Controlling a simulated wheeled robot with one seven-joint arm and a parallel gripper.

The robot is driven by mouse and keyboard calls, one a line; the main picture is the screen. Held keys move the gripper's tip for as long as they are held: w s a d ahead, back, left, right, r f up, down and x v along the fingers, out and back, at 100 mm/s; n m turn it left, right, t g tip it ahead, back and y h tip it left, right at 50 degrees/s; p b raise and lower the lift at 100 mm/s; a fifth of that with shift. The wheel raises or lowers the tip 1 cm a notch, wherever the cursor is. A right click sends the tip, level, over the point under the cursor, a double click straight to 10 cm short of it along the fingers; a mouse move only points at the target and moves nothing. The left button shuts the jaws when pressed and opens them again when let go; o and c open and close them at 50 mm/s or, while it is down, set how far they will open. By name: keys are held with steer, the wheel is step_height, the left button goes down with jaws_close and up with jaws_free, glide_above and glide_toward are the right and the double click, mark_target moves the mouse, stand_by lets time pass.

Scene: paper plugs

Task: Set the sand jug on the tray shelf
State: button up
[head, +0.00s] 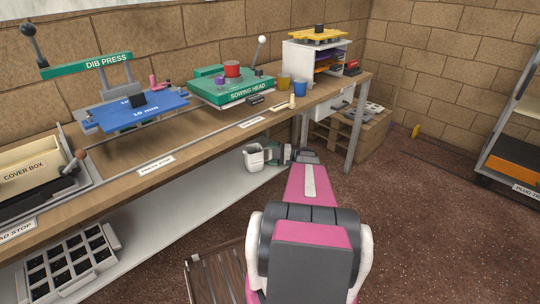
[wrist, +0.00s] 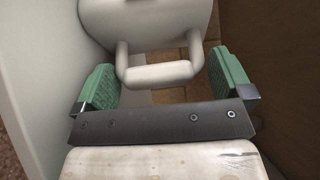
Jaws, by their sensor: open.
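The sand jug (head: 254,157), pale grey with a loop handle, appears to stand on the grey lower shelf (head: 190,197) under the bench, near its right end. My gripper (head: 284,154) reaches it from the right. In the wrist view, its green finger pads (wrist: 164,82) are apart, one on each side of the jug's handle (wrist: 158,73), with gaps showing. The jug's body (wrist: 150,20) fills the top of that view; its contents are hidden. A rack (head: 515,150) at the right edge bears a cut-off label starting "PLUG TR".
The bench top (head: 200,140) lies just above the jug, and a bench leg (head: 355,138) stands beyond my gripper. A celled tray (head: 70,265) sits on the lower shelf at left. A pallet (head: 362,130) stands behind the leg. The floor at right (head: 430,220) is clear.

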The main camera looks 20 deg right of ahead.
steer(key=v, duration=1.1)
steer(key=shift+a, duration=0.1)
